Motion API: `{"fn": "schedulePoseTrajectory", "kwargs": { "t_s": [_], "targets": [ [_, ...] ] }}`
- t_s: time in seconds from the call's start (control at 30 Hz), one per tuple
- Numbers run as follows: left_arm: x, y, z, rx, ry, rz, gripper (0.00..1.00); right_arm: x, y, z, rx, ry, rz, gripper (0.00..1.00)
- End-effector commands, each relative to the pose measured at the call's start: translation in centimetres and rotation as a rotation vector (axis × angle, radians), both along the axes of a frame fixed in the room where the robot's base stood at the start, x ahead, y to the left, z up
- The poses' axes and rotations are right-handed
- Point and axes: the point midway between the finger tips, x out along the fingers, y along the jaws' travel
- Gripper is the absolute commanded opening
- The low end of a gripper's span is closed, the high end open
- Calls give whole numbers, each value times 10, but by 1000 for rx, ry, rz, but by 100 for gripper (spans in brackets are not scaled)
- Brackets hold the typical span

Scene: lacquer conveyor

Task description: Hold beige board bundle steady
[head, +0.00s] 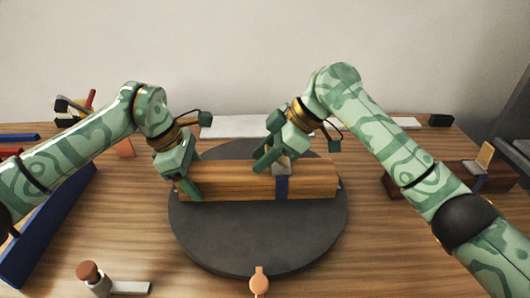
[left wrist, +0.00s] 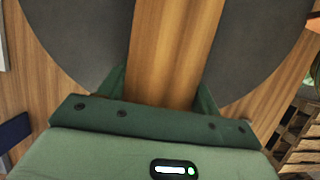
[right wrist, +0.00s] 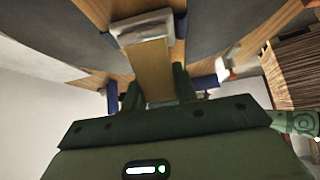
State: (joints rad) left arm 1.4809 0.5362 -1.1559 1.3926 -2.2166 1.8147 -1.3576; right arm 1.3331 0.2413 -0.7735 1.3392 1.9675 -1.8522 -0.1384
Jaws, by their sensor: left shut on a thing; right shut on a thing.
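The beige board bundle (head: 235,186) lies lengthwise on a dark grey round turntable (head: 255,245). My left gripper (head: 186,183) is shut across its left end; in the left wrist view the bundle (left wrist: 172,50) runs between both fingers. A blue strap (head: 282,188) wraps the bundle right of its middle, with a grey metal buckle (head: 282,168) on top. My right gripper (head: 268,158) is above this buckle. In the right wrist view its fingers are shut on a tan lever (right wrist: 152,72) joined to the buckle (right wrist: 145,27). The fingertips are partly hidden.
A dark brown bundle (head: 430,180) with a similar strap and buckle lies at the right. A long blue bar (head: 45,230) is at the left. A brown-knobbed tool (head: 97,280) and an orange piece (head: 260,280) are at the front. A white sheet (head: 235,126) lies behind the turntable.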

Motion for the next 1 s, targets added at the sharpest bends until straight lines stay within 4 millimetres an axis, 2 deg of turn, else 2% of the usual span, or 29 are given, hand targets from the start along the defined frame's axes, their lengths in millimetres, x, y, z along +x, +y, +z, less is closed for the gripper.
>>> {"fn": "schedulePoseTrajectory", "kwargs": {
  "t_s": [0.3, 0.33, 0.4, 0.77, 1.0],
  "targets": [
    [0, 0, -1, 1, 1, 1, 45, 0, 0, 0, -24, -2, -1, 6],
    [0, 0, -1, 1, 1, 1, 45, 0, 0, 0, -24, -2, -1, 37],
    [0, 0, -1, 1, 1, 1, 45, 0, 0, 0, -24, -2, -1, 51],
    [0, 0, -1, 1, 1, 1, 45, 1, -5, 5, -25, -3, -3, 51],
    [0, 0, -1, 1, 2, 0, 45, 1, -36, 45, -25, -5, -4, 51]
  ]
}}
